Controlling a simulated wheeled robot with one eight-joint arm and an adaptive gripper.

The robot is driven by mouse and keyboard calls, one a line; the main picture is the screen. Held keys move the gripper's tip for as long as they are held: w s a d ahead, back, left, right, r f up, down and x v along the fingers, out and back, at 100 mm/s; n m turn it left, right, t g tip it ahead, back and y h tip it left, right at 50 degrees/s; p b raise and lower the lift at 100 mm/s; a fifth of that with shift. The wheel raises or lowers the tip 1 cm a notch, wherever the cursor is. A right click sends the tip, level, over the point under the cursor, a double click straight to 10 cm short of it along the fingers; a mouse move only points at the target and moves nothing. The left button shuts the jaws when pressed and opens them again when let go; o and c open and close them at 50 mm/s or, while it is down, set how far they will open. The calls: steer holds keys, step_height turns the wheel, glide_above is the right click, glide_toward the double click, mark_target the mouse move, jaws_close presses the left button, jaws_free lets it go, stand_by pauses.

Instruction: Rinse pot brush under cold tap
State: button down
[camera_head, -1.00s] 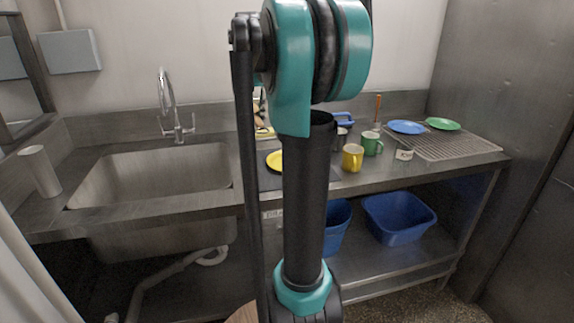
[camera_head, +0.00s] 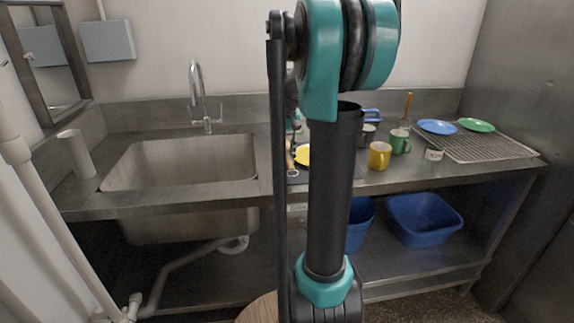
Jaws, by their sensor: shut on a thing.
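The tap (camera_head: 201,95) is a tall silver gooseneck at the back of the steel sink (camera_head: 178,166), left of my arm; no running water shows. My gripper (camera_head: 291,140) is mostly hidden behind my arm; only slivers show over the counter right of the sink. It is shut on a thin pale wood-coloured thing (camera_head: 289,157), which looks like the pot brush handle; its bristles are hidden. A separate orange-handled tool (camera_head: 407,106) stands upright on the counter at the back right.
A yellow mug (camera_head: 379,156), green mug (camera_head: 400,142) and small white pot (camera_head: 433,155) stand right of my arm. A grey cylinder (camera_head: 76,154) stands left of the sink. Blue tubs (camera_head: 425,218) sit below.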

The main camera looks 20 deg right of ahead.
mark_target(287, 153)
steer(key=shift+f, duration=1.9)
steer(key=c, duration=1.4)
jaws_free()
steer(key=shift+c, duration=0.2)
steer(key=r, duration=1.2)
steer(key=shift+w+r, duration=0.15)
steer(key=shift+w, duration=0.05)
steer(key=shift+c, duration=0.3)
